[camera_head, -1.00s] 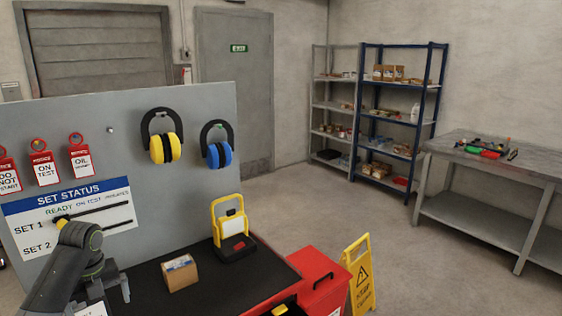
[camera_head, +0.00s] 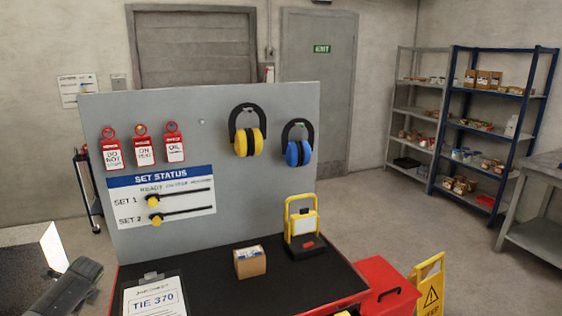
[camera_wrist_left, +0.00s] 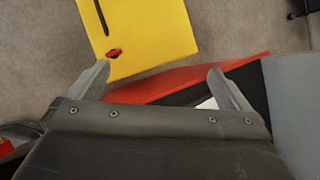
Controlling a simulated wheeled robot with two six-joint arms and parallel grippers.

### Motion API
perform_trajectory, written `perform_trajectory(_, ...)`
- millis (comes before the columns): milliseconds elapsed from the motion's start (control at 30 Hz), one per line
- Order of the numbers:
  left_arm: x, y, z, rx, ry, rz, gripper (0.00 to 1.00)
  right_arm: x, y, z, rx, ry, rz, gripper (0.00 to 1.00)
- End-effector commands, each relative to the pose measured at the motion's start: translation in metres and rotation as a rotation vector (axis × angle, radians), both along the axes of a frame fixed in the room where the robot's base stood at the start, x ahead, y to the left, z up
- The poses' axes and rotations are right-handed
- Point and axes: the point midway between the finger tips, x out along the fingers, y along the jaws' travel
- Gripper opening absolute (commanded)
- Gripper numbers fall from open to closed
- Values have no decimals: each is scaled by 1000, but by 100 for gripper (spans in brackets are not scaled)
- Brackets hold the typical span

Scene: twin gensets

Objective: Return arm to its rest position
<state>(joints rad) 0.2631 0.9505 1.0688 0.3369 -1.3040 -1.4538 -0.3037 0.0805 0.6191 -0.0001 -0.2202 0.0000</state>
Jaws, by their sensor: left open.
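My left arm (camera_head: 66,290) shows at the lower left of the head view, below the status board and beside the cart; its fingers are out of that view. In the left wrist view my left gripper (camera_wrist_left: 158,78) is open, with its two fingers wide apart and nothing between them. The set status board (camera_head: 165,200) has two yellow knobs, for SET 1 (camera_head: 153,201) and SET 2 (camera_head: 155,219), both at the left of their black slots. My arm is apart from the board. My right gripper is in neither view.
The black-topped red cart (camera_head: 320,278) carries a clipboard (camera_head: 155,298), a cardboard box (camera_head: 250,262) and a yellow-framed lamp (camera_head: 301,228). Earmuffs and red tags hang on the grey panel (camera_head: 260,190). A yellow surface (camera_wrist_left: 150,30) lies beyond my left fingers. A wet-floor sign (camera_head: 428,285) stands right.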

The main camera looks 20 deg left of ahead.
Motion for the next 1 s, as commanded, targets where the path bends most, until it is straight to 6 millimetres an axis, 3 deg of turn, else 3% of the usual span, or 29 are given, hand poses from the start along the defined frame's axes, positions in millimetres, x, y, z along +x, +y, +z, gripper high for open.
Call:
perform_trajectory(33,-22,16,-18,31,-37,73,100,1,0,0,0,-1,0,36)
perform_trajectory(100,-48,37,-38,76,-118,168,100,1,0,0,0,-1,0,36)
perform_trajectory(300,-133,89,-83,180,-349,380,100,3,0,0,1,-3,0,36)
perform_trajectory(500,-225,123,-110,214,-567,525,100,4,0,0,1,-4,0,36)
perform_trajectory(733,-326,140,-124,164,-759,655,100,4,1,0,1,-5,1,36)
perform_trajectory(800,-325,102,-169,98,-749,698,100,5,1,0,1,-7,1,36)
perform_trajectory(867,-331,75,-198,57,-734,730,100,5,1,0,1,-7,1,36)
perform_trajectory(1000,-345,3,-264,-43,-697,810,100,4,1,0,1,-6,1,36)
